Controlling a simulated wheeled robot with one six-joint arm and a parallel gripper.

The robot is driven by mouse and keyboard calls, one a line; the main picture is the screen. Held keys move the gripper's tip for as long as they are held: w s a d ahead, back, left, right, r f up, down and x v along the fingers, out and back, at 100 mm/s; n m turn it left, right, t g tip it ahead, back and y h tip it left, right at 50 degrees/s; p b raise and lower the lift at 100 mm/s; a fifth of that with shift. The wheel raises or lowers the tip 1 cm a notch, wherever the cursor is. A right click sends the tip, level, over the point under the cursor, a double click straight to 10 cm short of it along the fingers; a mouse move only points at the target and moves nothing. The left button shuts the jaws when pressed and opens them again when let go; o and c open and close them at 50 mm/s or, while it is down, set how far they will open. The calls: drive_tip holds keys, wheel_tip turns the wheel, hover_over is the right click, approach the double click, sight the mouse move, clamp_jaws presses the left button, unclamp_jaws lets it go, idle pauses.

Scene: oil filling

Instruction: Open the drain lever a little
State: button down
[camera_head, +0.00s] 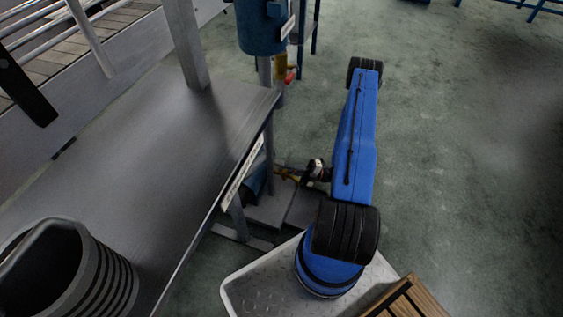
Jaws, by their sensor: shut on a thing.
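My gripper (300,177) is at the end of my blue arm, low beside the metal table's right edge. It points left toward a small orange-brown part (282,173), which looks like the drain lever. The jaws are shut on this part, though their tips are small and dark in this view. A blue cylinder (256,181) lies just left of it, partly hidden under the table edge. The lever's exact angle cannot be made out.
A grey metal table (150,140) fills the left. A blue tank (261,28) stands at its far corner, with a yellow and red fitting (288,72) below. A dark ribbed container (100,275) is at front left. Open green-grey floor (450,170) lies right.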

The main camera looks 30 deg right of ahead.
drive_tip(key=shift+f+m+t, duration=0.25)
drive_tip(key=shift+m+t, duration=0.05)
drive_tip(key=shift+m, duration=0.45)
drive_tip(key=shift+f+m+t, duration=0.2)
drive_tip(key=shift+m+t, duration=0.1)
drive_tip(key=shift+m, duration=0.45)
drive_tip(key=c, duration=1.8)
unclamp_jaws()
drive_tip(key=v, duration=1.7)
drive_tip(key=shift+s+d, duration=0.15)
drive_tip(key=shift+s, duration=0.1)
